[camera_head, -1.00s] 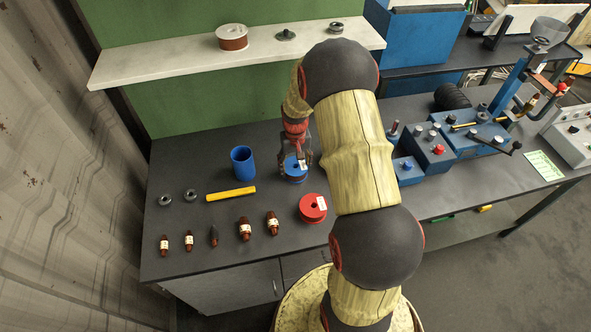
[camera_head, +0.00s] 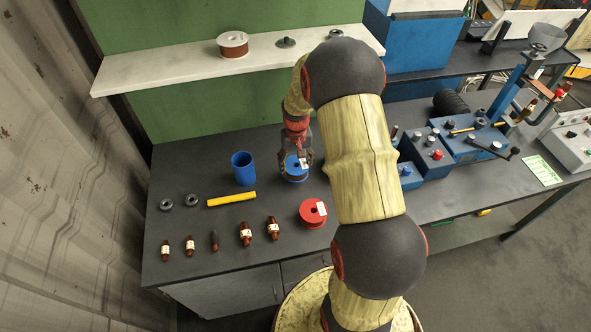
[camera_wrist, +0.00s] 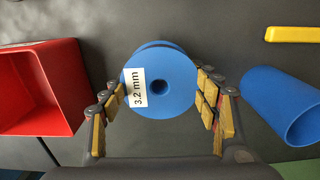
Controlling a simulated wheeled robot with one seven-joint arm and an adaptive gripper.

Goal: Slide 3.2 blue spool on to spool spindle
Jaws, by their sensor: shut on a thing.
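The blue spool (camera_head: 295,172) sits on the dark bench top, flat side up. In the wrist view the spool (camera_wrist: 176,72) shows a white "3.2 mm" label and a dark centre hole. My gripper (camera_head: 296,164) is over the spool from above, with its fingers down on either side. In the wrist view the yellow-padded fingers of my gripper (camera_wrist: 161,92) are shut on the spool's left and right rims. I cannot clearly pick out the spool spindle; my arm hides part of the bench.
A blue cup (camera_head: 243,169) and yellow bar (camera_head: 231,199) lie left of the spool. A red spool (camera_head: 310,214) is in front. A red bin (camera_wrist: 35,90) shows in the wrist view. Blue machine boxes (camera_head: 426,152) stand right. A shelf (camera_head: 180,74) runs behind.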

